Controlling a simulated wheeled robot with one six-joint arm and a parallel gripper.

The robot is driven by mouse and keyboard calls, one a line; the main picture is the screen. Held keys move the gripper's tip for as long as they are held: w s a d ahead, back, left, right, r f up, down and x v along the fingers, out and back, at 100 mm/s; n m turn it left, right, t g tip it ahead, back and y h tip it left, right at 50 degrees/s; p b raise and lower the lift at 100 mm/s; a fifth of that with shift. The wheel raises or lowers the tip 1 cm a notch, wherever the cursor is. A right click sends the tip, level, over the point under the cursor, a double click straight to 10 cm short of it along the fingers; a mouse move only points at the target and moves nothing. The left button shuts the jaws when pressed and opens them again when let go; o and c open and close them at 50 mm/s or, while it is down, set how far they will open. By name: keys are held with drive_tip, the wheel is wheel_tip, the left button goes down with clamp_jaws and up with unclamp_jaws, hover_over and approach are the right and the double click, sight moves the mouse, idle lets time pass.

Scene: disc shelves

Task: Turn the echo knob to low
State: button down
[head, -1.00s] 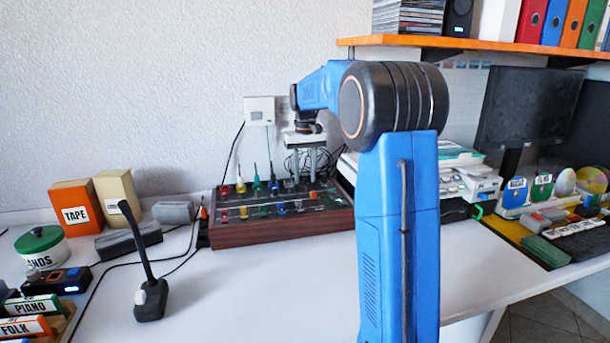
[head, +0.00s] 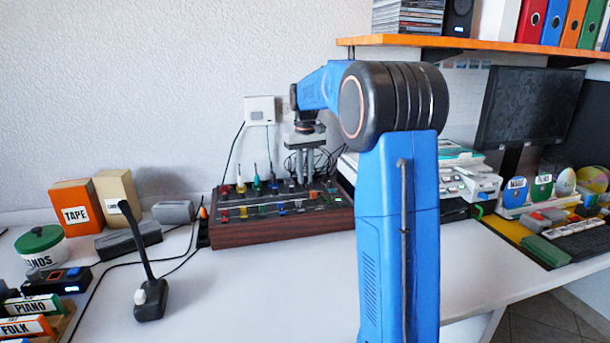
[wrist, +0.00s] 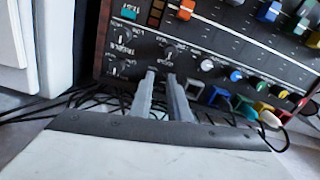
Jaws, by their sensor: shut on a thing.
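The mixer (head: 270,232) is a dark panel with wooden sides, standing against the wall. Its panel (wrist: 215,60) fills the top of the wrist view, with dark knobs at the left, one marked TREBLE (wrist: 122,58), and coloured sliders and knobs at the right. My gripper (wrist: 161,76) points at the panel's back part, its two grey fingers close together. In the head view my gripper (head: 308,182) reaches straight down onto the mixer. It is shut on a small knob, mostly hidden by the fingers. I cannot read an echo label or the knob's setting.
Coloured cable plugs (wrist: 262,112) stand close to the right of the fingers in the wrist view. Black cables (wrist: 85,98) lie behind the mixer. A microphone (head: 150,300) stands at the front left. The desk before the mixer (head: 280,290) is clear.

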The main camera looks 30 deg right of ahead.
sight(305, 178)
drive_tip(key=c, duration=1.7)
unclamp_jaws()
drive_tip(key=shift+o, duration=0.2)
drive_tip(key=shift+r, duration=0.15)
wheel_tip(305, 178, up, 17)
